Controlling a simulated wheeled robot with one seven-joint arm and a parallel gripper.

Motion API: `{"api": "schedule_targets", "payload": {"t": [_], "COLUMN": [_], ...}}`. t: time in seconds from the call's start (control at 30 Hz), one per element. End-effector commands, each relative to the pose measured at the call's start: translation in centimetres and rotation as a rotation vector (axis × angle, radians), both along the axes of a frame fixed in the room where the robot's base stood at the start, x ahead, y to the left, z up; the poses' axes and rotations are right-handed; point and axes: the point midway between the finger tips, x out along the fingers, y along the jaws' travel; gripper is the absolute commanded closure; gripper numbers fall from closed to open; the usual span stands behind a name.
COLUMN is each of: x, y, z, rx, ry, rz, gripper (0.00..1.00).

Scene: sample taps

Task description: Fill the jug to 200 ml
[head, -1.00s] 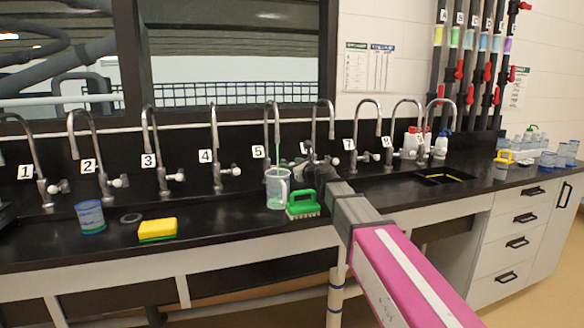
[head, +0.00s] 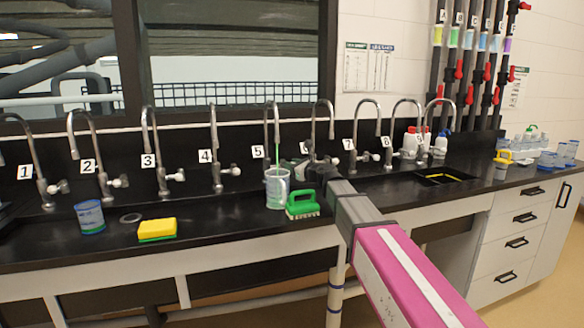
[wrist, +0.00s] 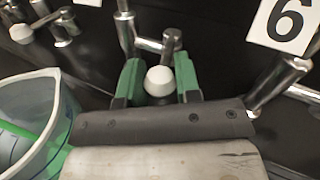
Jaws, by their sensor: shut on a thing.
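The clear jug (head: 277,198) stands upright on the black counter under tap 5 (head: 268,112). A thin green stream falls from the spout into it. The liquid level against its scale is too small to read. The jug also shows at the left of the wrist view (wrist: 45,100), with green inside. My gripper (wrist: 160,82) has its green fingers on either side of the white knob (wrist: 159,84) of tap 5, shut on it, to the right of the jug. In the head view my dark wrist hides most of this knob.
A green brush (head: 302,206) lies just right of the jug, below my arm. A yellow sponge (head: 157,230) and a blue-tinted beaker (head: 90,217) stand further left. Other numbered taps line the wall. Bottles (head: 412,142) stand at the right.

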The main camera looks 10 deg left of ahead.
Motion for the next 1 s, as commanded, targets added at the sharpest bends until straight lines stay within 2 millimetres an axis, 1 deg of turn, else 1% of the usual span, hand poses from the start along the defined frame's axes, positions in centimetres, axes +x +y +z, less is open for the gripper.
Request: {"api": "schedule_targets", "payload": {"t": [0.1,0.13,0.17,0.2,0.5,0.67,0.77,1.0], "x": [0.0,0.0,0.0,0.0,-0.1,-0.6,-1.3,-3.8], "y": [0.0,0.0,0.0,0.0,-0.1,-0.8,-1.8,-5.4], "z": [0.0,0.0,0.0,0.0,0.0,0.0,0.0,0.0], "rx": [0.0,0.0,0.0,0.0,0.0,0.0,0.0,0.0], "ry": [-0.001,-0.001,-0.001,-0.001,0.0,0.0,0.0,-0.001], "rz": [-0.001,-0.001,-0.001,-0.001,-0.001,-0.001,-0.002,-0.003], "gripper": [1.0,0.59,0.5,0.44,0.44,0.44,0.44,0.44]}}
